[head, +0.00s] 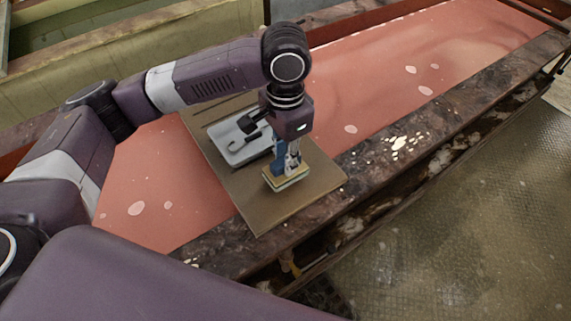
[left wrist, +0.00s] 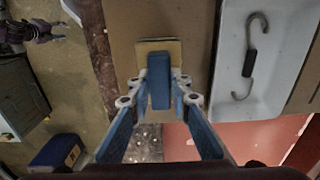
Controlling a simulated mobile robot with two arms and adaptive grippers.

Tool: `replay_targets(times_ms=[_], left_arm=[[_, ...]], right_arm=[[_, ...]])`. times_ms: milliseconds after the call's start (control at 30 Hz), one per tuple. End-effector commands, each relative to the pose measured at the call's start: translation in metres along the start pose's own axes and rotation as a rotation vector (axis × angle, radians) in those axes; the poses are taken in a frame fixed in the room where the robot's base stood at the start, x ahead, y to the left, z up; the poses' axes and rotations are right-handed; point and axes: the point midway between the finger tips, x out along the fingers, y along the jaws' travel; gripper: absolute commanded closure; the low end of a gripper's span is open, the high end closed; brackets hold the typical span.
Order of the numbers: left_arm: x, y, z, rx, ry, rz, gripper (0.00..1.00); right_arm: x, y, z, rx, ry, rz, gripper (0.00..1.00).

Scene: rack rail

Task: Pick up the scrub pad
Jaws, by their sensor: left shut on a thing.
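The scrub pad (head: 287,180) has a yellowish slab with a pale edge and a blue block-like grip on top. It is over the near part of the brown board, and I cannot tell whether it touches the board. My left gripper (head: 286,162) points down from above and is shut on the blue grip. In the left wrist view, the blue fingers close on both sides of the grip, and the pad's yellow face (left wrist: 158,45) shows beyond them. My right gripper is not in view.
A white tray (head: 232,152) with a dark-handled S-shaped hook (left wrist: 250,60) lies on the brown board (head: 260,217) beside the pad. The board rests across a red-floored trough (head: 400,82) with dark stone edges. The trough is open to the right.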

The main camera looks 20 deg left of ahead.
Motion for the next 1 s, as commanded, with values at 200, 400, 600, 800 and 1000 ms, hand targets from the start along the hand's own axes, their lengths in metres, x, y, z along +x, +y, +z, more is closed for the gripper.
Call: replay_targets(times_ms=[200,400,600,800,1000], left_arm=[[-0.055,0.0,-0.002,0.001,0.009,-0.002,1.0],[-0.111,-0.001,-0.001,-0.001,0.006,-0.005,1.0],[-0.146,-0.001,-0.001,0.0,0.004,-0.004,1.0],[-0.167,0.0,-0.001,0.0,0.002,-0.002,1.0],[-0.175,0.0,-0.001,-0.001,0.001,0.0,1.0]], right_arm=[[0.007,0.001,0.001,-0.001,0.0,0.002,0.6],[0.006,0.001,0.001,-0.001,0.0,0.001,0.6],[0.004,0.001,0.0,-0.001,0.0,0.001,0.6],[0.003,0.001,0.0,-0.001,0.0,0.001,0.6],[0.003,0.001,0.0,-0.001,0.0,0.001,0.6]])
